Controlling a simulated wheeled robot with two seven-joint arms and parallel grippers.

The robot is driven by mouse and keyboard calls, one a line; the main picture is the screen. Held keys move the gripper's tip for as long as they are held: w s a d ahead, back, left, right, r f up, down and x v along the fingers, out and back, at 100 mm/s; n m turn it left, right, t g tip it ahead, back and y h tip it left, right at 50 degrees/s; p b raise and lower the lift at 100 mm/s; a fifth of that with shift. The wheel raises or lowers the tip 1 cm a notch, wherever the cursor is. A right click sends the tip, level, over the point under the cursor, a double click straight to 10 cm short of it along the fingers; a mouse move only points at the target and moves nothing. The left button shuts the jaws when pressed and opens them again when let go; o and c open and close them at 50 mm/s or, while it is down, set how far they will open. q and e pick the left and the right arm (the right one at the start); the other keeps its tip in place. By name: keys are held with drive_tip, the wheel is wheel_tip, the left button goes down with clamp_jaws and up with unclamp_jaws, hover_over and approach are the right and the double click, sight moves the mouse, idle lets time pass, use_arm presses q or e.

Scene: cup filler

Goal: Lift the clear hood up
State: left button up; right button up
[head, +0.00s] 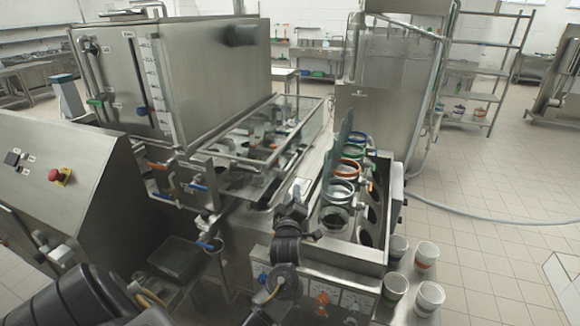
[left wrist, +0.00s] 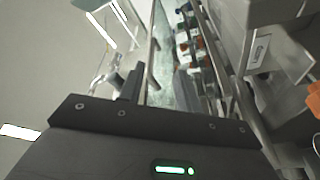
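The clear hood (head: 303,127) is a glass cover with a thin metal frame. It lies low over the filling section, in the middle of the head view. In the left wrist view a greenish clear panel (left wrist: 164,60) with a metal edge runs ahead of the fingers; it looks like the hood. My left gripper (head: 292,192) is dark and stands in front of the hood's near right corner. In the left wrist view its two fingers (left wrist: 158,86) are apart, with a gap between them. I cannot tell whether they touch the hood. My right gripper is not in view.
A row of cups with coloured rims (head: 345,170) stands in holders right of the hood. Several loose cups (head: 427,255) stand at the machine's front right corner. A tall steel cabinet (head: 215,70) rises behind left. A control box with a red button (head: 60,176) is at left.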

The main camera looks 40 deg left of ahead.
sight(290, 163)
use_arm(q)
drive_tip(key=shift+n+y, duration=0.6)
drive_tip(key=shift+n, duration=0.1)
drive_tip(key=p+x, duration=0.1)
drive_tip(key=x, duration=0.2)
drive_tip(key=r+p+x, duration=0.1)
drive_tip(key=x, duration=0.3)
drive_tip(key=r+p+x, duration=0.1)
drive_tip(key=p+x, duration=0.1)
drive_tip(key=x, duration=0.2)
drive_tip(key=shift+s+a, duration=0.2)
drive_tip(key=shift+s, duration=0.2)
drive_tip(key=shift+w+a, duration=0.35)
drive_tip(key=shift+w, duration=0.1)
drive_tip(key=shift+c, duration=0.4)
clamp_jaws()
